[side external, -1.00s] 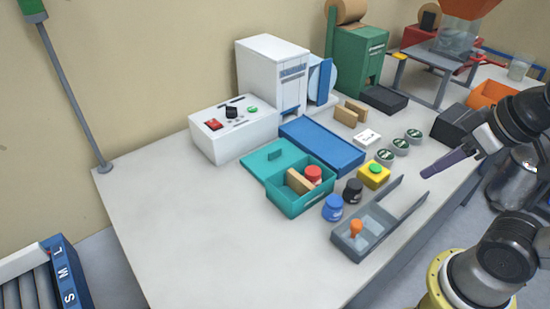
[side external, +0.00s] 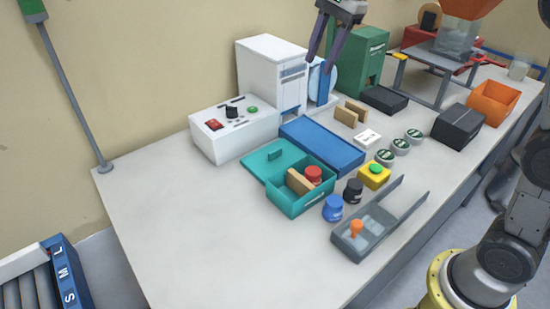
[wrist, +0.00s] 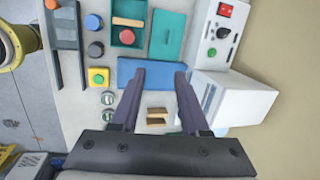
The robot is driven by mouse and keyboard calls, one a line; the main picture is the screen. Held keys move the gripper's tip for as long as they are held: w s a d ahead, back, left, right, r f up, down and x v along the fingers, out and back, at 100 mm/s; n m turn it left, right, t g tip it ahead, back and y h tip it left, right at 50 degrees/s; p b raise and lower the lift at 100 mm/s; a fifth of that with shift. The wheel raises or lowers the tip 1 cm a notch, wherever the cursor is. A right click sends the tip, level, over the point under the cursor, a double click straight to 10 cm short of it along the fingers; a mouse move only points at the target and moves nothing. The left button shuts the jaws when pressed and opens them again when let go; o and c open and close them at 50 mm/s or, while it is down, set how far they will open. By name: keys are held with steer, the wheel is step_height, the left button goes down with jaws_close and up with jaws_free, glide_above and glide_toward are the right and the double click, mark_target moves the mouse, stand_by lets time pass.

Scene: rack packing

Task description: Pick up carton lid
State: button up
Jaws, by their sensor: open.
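The carton holds a tan block (side external: 299,181) and a red-capped jar (side external: 313,174). My gripper (side external: 320,63) is open and empty, high above the back of the table, apart from the lid. In the wrist view its two fingers (wrist: 160,75) point toward the blue tray, with the lid beyond them.
A blue tray (side external: 322,146) lies directly behind the carton and lid. A white control box (side external: 232,145) and a tall white machine (side external: 273,80) stand at the back left. Blue and black jars (side external: 333,208) and a grey tray (side external: 372,240) sit in front. The left front table is clear.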

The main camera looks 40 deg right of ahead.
steer(key=w+f+g, duration=0.1)
steer(key=w+f, duration=0.4)
steer(key=w, duration=0.1)
steer(key=g, duration=0.1)
glide_toward(276, 150)
steer(key=f, duration=0.3)
steer(key=shift+w+m+g, duration=0.3)
steer(key=shift+w+m, duration=0.1)
steer(key=shift+s+a+f, duration=0.1)
steer(key=shift+a+f, duration=0.15)
steer(key=shift+f, duration=0.75)
steer(key=shift+a+f, duration=0.25)
steer(key=shift+f, duration=0.7)
steer(key=shift+s+a+f, duration=0.1)
steer(key=shift+a+f, duration=0.15)
steer(key=shift+f, duration=0.75)
jaws_close()
